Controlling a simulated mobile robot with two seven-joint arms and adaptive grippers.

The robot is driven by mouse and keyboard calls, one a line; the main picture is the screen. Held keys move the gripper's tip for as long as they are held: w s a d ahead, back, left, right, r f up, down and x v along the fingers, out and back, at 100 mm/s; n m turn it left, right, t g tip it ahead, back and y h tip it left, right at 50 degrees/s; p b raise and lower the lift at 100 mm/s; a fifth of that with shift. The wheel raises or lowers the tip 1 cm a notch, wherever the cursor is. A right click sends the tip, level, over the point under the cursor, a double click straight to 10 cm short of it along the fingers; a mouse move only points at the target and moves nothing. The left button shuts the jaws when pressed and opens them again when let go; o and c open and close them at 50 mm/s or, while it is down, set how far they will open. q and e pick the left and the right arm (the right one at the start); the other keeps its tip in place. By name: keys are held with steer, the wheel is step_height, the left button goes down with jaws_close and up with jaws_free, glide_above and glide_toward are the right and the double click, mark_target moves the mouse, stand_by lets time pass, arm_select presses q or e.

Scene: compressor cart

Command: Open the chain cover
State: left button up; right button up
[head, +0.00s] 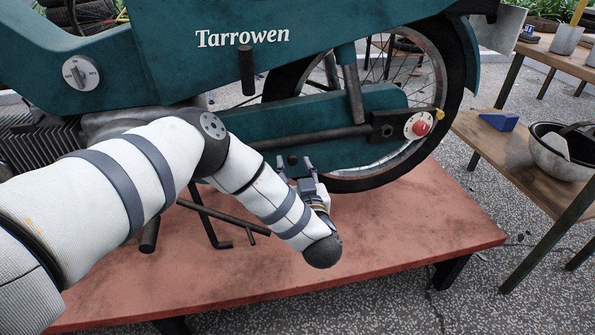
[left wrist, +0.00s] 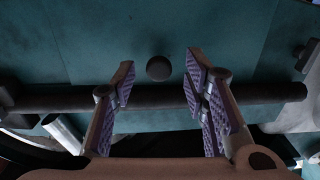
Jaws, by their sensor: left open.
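The chain cover (head: 345,153) is a long teal panel low on the teal motorbike, in front of the rear wheel. It appears closed. A small dark round knob (left wrist: 158,68) stands out from the teal surface in the left wrist view. My left gripper (head: 295,165) is open at the cover's lower edge, pointing at it. In the left wrist view its purple-padded fingers (left wrist: 160,78) stand either side of the knob, with visible gaps and nothing held. A dark horizontal bar (left wrist: 150,97) crosses behind the fingers. My right gripper is not in view.
The motorbike stands on a red-brown platform (head: 420,215). A dark bar (head: 325,134) runs across the cover toward the wheel hub with a red knob (head: 421,127). A wooden table (head: 497,140) with a metal bowl (head: 560,155) and blue wedge (head: 499,121) stands right.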

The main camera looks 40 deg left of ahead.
arm_select(q)
steer(key=shift+w+a, duration=0.5)
jaws_close()
